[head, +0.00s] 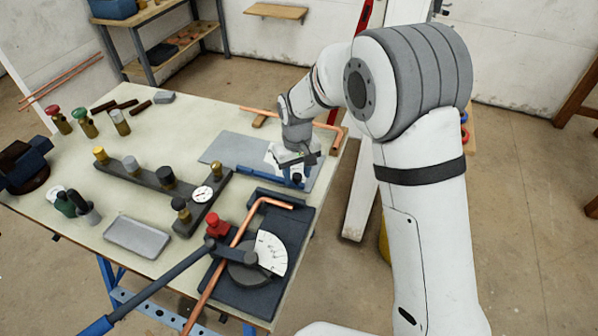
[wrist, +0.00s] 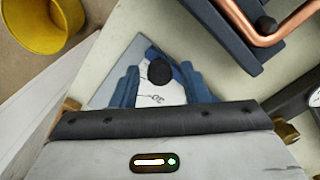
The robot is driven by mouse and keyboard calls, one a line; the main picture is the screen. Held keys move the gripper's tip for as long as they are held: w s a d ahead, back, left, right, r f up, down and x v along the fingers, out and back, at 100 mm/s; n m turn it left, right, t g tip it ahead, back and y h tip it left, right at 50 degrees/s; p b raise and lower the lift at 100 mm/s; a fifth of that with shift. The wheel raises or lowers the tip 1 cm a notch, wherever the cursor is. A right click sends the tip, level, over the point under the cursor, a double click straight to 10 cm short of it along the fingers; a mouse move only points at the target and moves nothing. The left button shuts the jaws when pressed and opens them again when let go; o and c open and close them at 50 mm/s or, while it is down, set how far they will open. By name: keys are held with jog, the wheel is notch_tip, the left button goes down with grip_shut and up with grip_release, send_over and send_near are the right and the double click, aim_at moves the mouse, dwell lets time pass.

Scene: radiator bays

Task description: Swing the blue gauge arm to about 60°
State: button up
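The gauge lies on a grey plate (head: 220,149) under my gripper (head: 297,172). A blue bar (head: 250,171) shows beside the gripper in the head view; I take it for part of the gauge. In the wrist view, a white scale face (wrist: 172,95) with the figure 30 shows between the two blue fingers of my gripper (wrist: 162,82). A round black knob (wrist: 160,72) stands between the fingers, with gaps at its sides. The fingers are apart. My gripper hides most of the scale, and the arm's angle cannot be read.
A dark blue pipe bender (head: 240,295) with a copper pipe (head: 240,235) and a white dial (head: 271,252) stands close in front. A manifold (head: 145,178) with valves and a round gauge (head: 202,194) lies to the left. A yellow bin (wrist: 38,25) is beyond the table edge.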

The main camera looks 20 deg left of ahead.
grip_shut()
